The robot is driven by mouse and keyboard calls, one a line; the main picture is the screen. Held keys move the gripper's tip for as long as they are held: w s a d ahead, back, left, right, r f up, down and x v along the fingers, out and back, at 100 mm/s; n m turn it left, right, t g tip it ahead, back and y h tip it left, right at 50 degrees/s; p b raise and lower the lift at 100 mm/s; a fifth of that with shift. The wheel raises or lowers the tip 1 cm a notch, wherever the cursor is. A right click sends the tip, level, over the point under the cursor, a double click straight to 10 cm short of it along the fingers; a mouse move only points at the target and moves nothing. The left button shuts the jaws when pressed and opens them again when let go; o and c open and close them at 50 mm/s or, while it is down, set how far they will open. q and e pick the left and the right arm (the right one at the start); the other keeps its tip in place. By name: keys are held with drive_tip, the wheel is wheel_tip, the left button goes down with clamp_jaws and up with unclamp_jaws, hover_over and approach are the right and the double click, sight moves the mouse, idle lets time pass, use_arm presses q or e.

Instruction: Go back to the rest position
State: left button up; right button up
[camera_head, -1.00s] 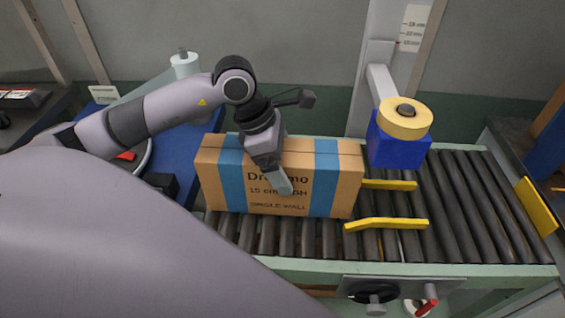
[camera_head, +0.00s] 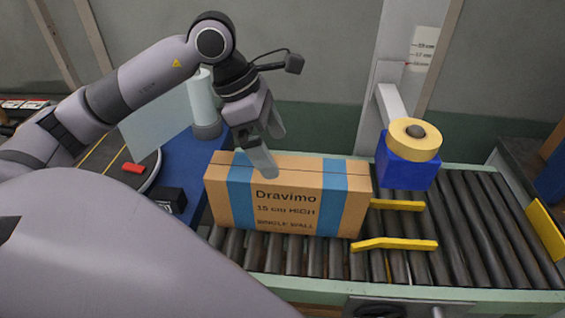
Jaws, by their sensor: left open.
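My left gripper (camera_head: 264,152) is open and empty. It hangs above and in front of the top left part of a cardboard box (camera_head: 337,222), its fingertips overlapping the box's top edge in the picture. I cannot tell whether they touch it. The box has two blue bands and the print "Dravimo 15 cm HIGH SINGLE WALL". It stands upright on the roller conveyor (camera_head: 480,215). My right gripper is not in view.
A blue tape head with a yellow roll (camera_head: 414,140) stands on a grey column right of the box. Yellow guide bars (camera_head: 398,244) lie over the rollers. A blue surface with a grey cylinder (camera_head: 203,105) is at left. The rollers on the right are clear.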

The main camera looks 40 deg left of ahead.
use_arm(q)
drive_tip(key=shift+v, duration=1.1)
drive_tip(key=shift+s+f, duration=0.1)
